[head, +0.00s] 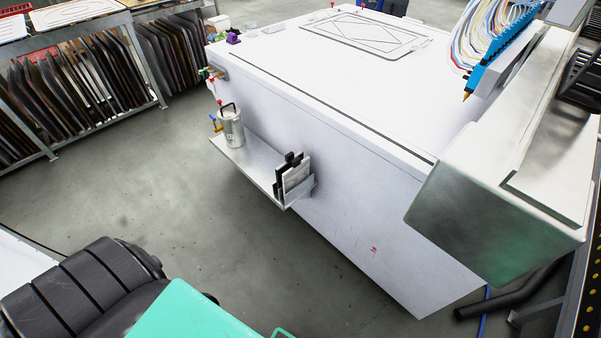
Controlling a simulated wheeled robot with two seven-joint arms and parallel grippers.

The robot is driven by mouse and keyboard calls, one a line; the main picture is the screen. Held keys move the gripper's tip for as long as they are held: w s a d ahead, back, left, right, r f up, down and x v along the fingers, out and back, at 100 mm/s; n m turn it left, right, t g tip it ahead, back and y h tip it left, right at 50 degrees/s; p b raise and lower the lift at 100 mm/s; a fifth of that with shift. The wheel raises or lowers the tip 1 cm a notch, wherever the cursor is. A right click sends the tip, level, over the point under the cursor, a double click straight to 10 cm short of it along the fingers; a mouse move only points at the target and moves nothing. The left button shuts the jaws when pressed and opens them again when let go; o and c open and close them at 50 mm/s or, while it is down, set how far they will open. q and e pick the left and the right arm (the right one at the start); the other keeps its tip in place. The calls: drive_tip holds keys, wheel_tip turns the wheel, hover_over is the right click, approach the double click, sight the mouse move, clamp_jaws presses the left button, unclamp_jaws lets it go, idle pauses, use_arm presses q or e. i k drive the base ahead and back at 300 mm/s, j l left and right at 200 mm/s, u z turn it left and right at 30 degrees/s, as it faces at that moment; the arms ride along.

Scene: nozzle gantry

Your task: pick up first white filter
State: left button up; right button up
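A small holder (305,191) at the right end of a metal shelf holds thin upright plates. A white or pale grey plate (296,176), which looks like a filter, stands in it. Black plates (280,172) stand close against it, and how many white ones there are I cannot tell. The lower parts of the plates are hidden by the holder. Neither of my grippers is in view.
The metal shelf (250,160) juts from the side of a big white machine table (340,150). A metal canister (231,128) with a black handle stands at its left end. A gantry with blue nozzles (497,58) is at upper right. The grey floor (150,200) before the shelf is clear.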

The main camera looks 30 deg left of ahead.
sight(299, 171)
drive_tip(key=i+j+z, duration=0.1)
drive_tip(key=j+z, duration=0.2)
drive_tip(key=j, duration=2.15)
